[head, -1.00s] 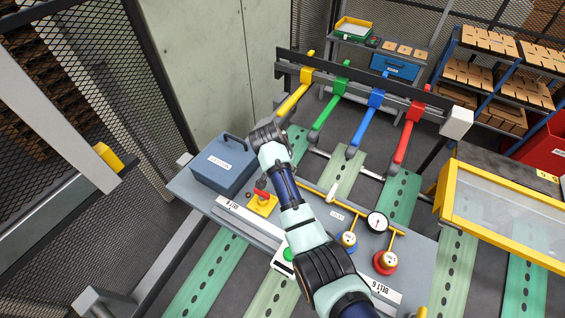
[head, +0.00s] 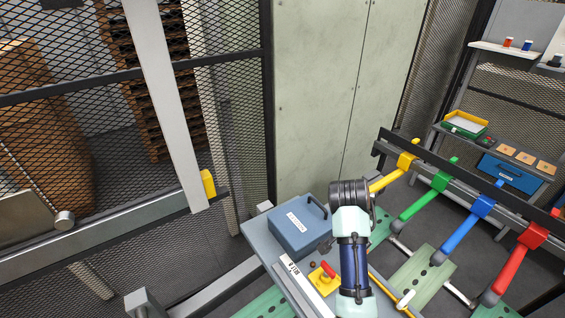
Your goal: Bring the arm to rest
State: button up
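My arm (head: 353,262) reaches up from the bottom of the head view, with pale green and dark segments. It ends in view at a dark ribbed joint (head: 349,194), beside the blue-grey case and in front of the yellow lever.
The blue-grey case (head: 297,228) and a red-and-yellow switch (head: 323,278) are on the bench left of the arm. Yellow (head: 393,174), green (head: 428,196), blue (head: 467,225) and red (head: 515,262) levers stand right. Mesh fencing (head: 232,110) closes the left.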

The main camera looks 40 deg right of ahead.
jog(key=w+a+n+t, duration=0.3)
jog(key=a+n, duration=0.1)
jog(key=a, duration=0.4)
jog(key=w+a+r+n+t+p, duration=0.1)
jog(key=w+a+n+t, duration=0.15)
jog(key=a, duration=0.65)
jog(key=w+a+n+t, duration=0.3)
jog(key=a+n, duration=0.1)
jog(key=a, duration=0.4)
jog(key=s+a+r+n+t+y, duration=0.2)
jog(key=s+a+r+n, duration=0.1)
jog(key=a, duration=0.6)
jog(key=s+a+r+n+t+y, duration=0.2)
jog(key=s+a+r+n, duration=0.2)
jog(key=a, duration=0.5)
jog(key=shift+s+r+n+t+y, duration=0.2)
jog(key=shift+r+n+t+y, duration=0.15)
jog(key=shift+n, duration=0.4)
